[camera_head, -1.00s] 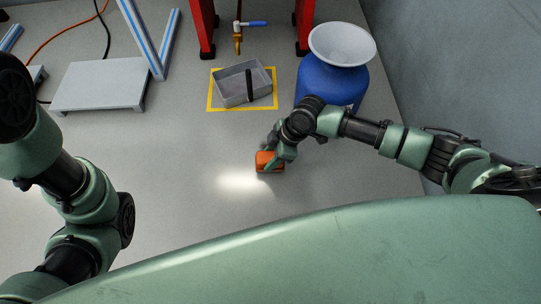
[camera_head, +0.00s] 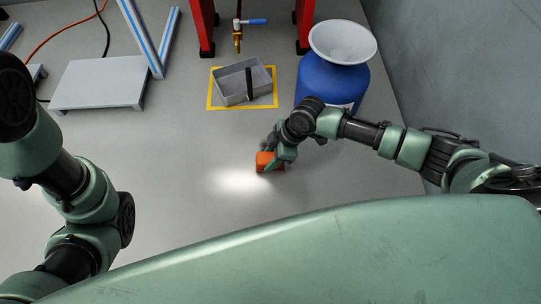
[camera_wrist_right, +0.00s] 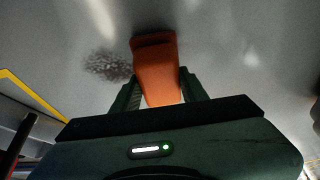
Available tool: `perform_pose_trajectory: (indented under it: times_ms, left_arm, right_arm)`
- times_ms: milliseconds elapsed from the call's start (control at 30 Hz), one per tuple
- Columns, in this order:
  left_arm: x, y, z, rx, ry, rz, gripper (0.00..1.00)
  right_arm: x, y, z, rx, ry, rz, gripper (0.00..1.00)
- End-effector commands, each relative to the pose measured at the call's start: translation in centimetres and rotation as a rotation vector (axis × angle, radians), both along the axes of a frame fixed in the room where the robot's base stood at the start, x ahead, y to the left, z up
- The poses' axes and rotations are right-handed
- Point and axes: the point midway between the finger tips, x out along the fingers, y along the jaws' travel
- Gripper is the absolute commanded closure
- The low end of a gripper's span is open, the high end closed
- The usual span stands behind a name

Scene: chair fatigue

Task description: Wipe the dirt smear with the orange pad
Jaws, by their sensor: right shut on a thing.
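The orange pad (camera_head: 265,161) is in my right gripper (camera_head: 276,158), low at the grey surface in the middle of the head view. In the right wrist view the pad (camera_wrist_right: 156,68) sits between the two fingers of the gripper (camera_wrist_right: 160,90), which are shut on it. A dark speckled dirt smear (camera_wrist_right: 107,66) lies on the surface just left of the pad in that view. I cannot make out the smear in the head view. My left arm is at the left edge of the head view, and its gripper is out of frame.
A grey metal tray (camera_head: 243,84) stands inside a yellow outlined square (camera_head: 212,101). A blue drum with a white funnel (camera_head: 342,44) stands close behind my right arm. A low grey platform (camera_head: 99,83) is at the left.

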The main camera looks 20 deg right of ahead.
Motion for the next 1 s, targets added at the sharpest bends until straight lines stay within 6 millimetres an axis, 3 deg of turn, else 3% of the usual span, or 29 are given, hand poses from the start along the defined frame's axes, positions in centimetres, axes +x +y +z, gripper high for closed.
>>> perform_pose_trajectory:
  times_ms: [467, 1000]
  left_arm:
    - [0.0, 0.0, -0.4, 0.000, 0.001, 0.000, 0.06]
    - [0.0, 0.0, -1.1, 0.000, 0.001, 0.000, 0.06]
  right_arm:
    - [0.2, 0.0, -0.7, 0.000, -0.001, 0.000, 0.97]
    - [3.7, -1.0, -0.5, 0.000, 0.000, 0.000, 0.97]
